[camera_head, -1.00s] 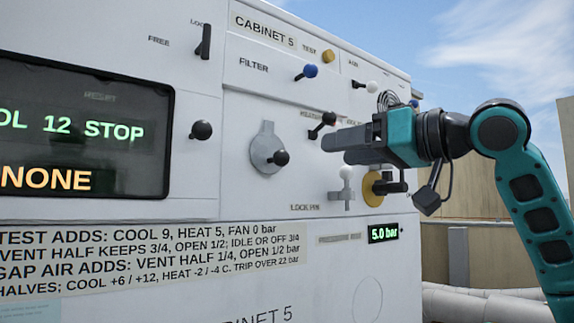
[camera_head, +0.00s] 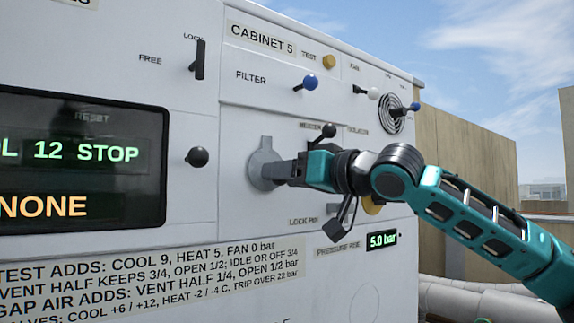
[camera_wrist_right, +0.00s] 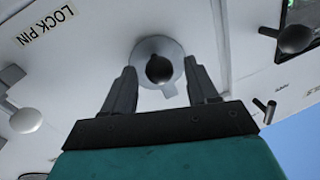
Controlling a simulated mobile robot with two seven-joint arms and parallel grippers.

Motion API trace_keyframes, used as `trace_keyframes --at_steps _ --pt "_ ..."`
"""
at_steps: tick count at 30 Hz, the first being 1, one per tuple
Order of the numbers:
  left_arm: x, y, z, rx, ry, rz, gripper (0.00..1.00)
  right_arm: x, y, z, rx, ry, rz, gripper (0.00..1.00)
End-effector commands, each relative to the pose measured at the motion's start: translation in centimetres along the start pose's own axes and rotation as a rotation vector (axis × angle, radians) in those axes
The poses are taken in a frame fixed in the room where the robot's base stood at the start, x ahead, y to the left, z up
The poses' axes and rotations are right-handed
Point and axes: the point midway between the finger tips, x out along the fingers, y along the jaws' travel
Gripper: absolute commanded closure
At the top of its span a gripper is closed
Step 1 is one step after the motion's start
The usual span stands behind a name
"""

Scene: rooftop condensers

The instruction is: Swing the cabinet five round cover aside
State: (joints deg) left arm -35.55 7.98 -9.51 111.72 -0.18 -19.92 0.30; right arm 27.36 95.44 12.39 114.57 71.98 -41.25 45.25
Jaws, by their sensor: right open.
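The round cover (camera_head: 264,166) is a grey disc with a tab on top, on the white front of cabinet five. My right gripper (camera_head: 283,171) is at the cover and hides its right part and its knob in the head view. In the right wrist view the cover (camera_wrist_right: 147,47) carries a dark round knob (camera_wrist_right: 159,69). The right gripper (camera_wrist_right: 160,80) is open there, with one finger on each side of the knob and a gap to both. My left gripper is not in view.
A black knob (camera_head: 197,157) is left of the cover, beside the dark display (camera_head: 80,125). A dark lever knob (camera_head: 328,130) is above my right gripper. The white lock pin (camera_wrist_right: 27,120) shows in the wrist view. A yellow disc (camera_head: 372,206) is partly behind my arm.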

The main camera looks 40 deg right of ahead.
Motion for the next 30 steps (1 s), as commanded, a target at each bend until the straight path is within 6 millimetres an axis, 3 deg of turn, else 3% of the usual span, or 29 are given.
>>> trace_keyframes --at_steps 11,30 --pt "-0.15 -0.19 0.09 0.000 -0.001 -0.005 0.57 0.34 0.00 0.07 0.000 -0.001 -0.001 0.42" --pt "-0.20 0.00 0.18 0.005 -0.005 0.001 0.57 0.32 -0.02 0.03 0.000 0.000 -0.002 1.00"
